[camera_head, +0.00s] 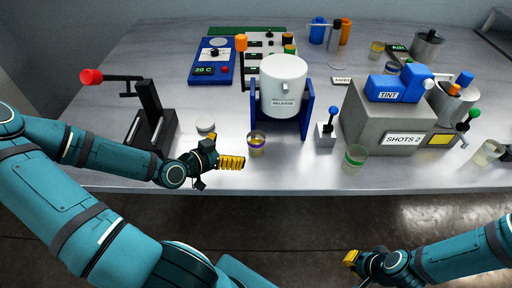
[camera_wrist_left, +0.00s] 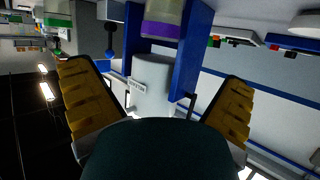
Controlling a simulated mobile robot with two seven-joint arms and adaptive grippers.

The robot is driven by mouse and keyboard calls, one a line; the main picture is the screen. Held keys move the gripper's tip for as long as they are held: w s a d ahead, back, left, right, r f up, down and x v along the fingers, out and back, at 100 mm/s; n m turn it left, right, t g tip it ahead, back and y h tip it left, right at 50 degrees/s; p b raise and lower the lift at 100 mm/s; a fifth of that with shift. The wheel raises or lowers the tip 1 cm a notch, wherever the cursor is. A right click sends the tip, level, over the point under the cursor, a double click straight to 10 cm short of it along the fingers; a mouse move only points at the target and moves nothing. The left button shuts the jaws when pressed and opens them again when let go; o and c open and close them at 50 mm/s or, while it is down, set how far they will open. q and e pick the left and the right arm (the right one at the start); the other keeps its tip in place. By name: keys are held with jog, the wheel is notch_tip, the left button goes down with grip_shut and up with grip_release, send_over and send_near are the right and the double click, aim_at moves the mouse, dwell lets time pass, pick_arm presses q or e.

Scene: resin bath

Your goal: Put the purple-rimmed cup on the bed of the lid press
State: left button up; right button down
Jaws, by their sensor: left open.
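The purple-rimmed cup (camera_head: 257,144) stands upright on the table near its front edge, below the white drum. In the left wrist view the cup (camera_wrist_left: 163,20) shows at the top, ahead of the spread fingers. My left gripper (camera_head: 231,162) is just left of the cup, open and empty, its yellow fingers pointing toward it; they look apart from it. The left wrist view also shows the open gripper (camera_wrist_left: 157,76). The black lid press (camera_head: 152,118) with a red-knobbed lever stands at the left, its bed empty. My right gripper (camera_head: 351,258) is low in front of the table, its opening unclear.
A small white-topped jar (camera_head: 205,127) stands behind my left wrist. The white drum (camera_head: 284,86) in a blue stand is behind the cup. A small lever box (camera_head: 325,134), a green-banded cup (camera_head: 354,158) and the grey block (camera_head: 388,118) are to the right.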

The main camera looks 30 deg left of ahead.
pick_arm(q)
jog(key=b, duration=0.2)
send_near(262, 136)
jog(key=shift+w+d+f, duration=0.1)
jog(key=shift+w+f, duration=0.3)
jog(key=shift+b+x, duration=0.35)
jog(key=shift+x, duration=2.85)
jog(key=shift+r, duration=0.1)
jog(key=shift+c, duration=0.3)
jog(key=c, duration=1.3)
jog(key=shift+r, duration=0.15)
notch_tip(262, 136, up, 18)
jog(key=p, duration=0.5)
jog(key=shift+p, duration=0.4)
